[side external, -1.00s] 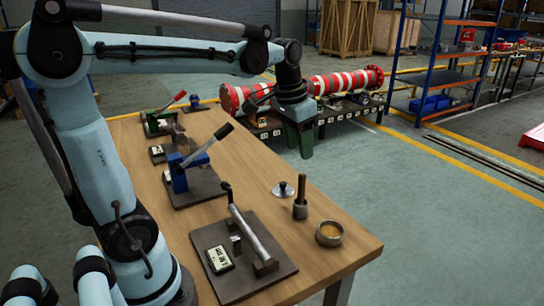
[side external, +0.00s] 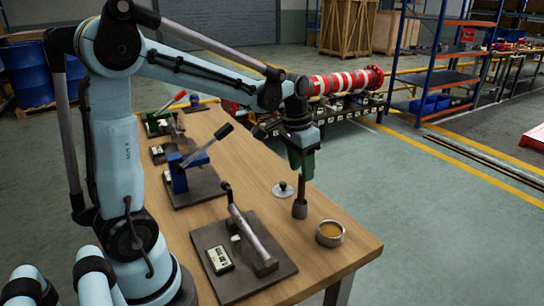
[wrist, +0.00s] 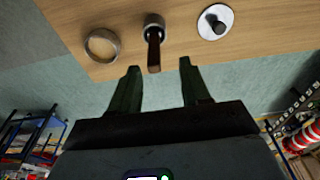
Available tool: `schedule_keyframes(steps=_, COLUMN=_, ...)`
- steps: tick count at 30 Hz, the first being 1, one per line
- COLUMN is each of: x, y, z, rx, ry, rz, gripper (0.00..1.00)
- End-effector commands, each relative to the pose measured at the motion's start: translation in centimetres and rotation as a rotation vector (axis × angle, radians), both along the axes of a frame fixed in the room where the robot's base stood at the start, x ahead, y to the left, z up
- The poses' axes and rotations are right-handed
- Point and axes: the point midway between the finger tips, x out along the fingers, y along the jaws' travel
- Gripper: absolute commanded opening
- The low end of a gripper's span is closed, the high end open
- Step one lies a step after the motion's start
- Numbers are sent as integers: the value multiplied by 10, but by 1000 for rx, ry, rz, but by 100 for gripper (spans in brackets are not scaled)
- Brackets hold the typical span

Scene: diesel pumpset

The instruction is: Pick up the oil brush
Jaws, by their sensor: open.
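The oil brush (side external: 301,191) stands upright with its dark handle up and its lower end in a small grey cup (side external: 300,210) on the wooden table. In the wrist view the brush handle (wrist: 154,52) points toward the space between my fingers. My gripper (side external: 302,172) is open, pointing down just above the handle's top. In the wrist view its green fingers (wrist: 160,68) are apart, one on each side of the handle, with nothing held. Exact height over the handle is hard to judge.
A round dish with amber contents (side external: 330,234) stands right of the brush. A pale disc with a dark knob (side external: 283,189) lies to its left. A dark plate with a lever tool (side external: 252,235) is nearer, and a blue lever tool (side external: 186,172) stands farther back.

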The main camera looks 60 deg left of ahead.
Motion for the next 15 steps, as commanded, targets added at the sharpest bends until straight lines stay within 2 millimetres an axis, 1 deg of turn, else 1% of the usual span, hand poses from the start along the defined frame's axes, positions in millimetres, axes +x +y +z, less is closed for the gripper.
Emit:
schedule_keyframes(steps=6, x=1, y=-7, z=-27, rx=0, ry=0, rz=-2, gripper=47)
schedule_keyframes(steps=9, x=3, y=-7, z=-38, rx=0, ry=0, rz=-1, gripper=47)
schedule_keyframes(steps=15, x=4, y=-7, z=-47, rx=0, ry=0, rz=0, gripper=47)
